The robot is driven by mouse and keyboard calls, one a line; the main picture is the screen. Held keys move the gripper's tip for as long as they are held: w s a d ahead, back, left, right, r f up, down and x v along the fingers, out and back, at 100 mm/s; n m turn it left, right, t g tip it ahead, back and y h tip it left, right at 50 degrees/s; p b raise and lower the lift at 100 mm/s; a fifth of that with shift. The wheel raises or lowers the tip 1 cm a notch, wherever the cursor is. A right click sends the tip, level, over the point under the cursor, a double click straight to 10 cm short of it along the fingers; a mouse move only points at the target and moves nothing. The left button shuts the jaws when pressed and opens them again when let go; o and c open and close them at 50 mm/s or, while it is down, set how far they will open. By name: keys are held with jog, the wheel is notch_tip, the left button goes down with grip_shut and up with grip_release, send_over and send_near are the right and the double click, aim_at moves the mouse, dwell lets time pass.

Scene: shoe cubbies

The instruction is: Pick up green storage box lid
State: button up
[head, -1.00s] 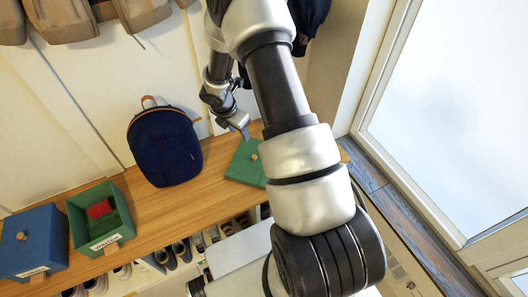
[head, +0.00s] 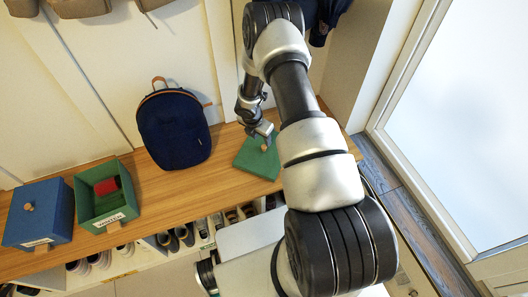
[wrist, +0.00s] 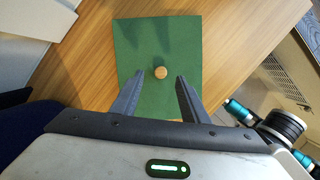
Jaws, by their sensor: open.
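The green storage box lid (head: 256,161) lies flat on the wooden bench top, to the right of the backpack, with a small round wooden knob (head: 264,147) in its middle. In the wrist view the lid (wrist: 140,40) fills the centre and its knob (wrist: 160,72) shows just beyond my fingertips. My gripper (head: 262,134) is over the lid at its far side. In the wrist view my gripper (wrist: 160,78) is open and empty, with one finger on each side of the knob's line. Whether the fingers touch the lid cannot be told.
A dark blue backpack (head: 173,130) stands against the wall left of the lid. An open green box (head: 84,206) with a red item (head: 106,186) inside and a closed blue box (head: 38,213) stand farther left. Shoes (head: 172,238) fill the cubbies below the bench (head: 160,205).

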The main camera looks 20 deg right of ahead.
aim_at(264, 146)
jog(key=shift+s+b+x, duration=0.15)
jog(key=shift+b+x, duration=0.15)
jog(key=shift+x, duration=1.15)
jog(key=shift+s+b+x, duration=0.15)
jog(key=shift+b+x, duration=0.1)
jog(key=shift+x, duration=1.25)
jog(key=shift+a, duration=0.15)
grip_shut()
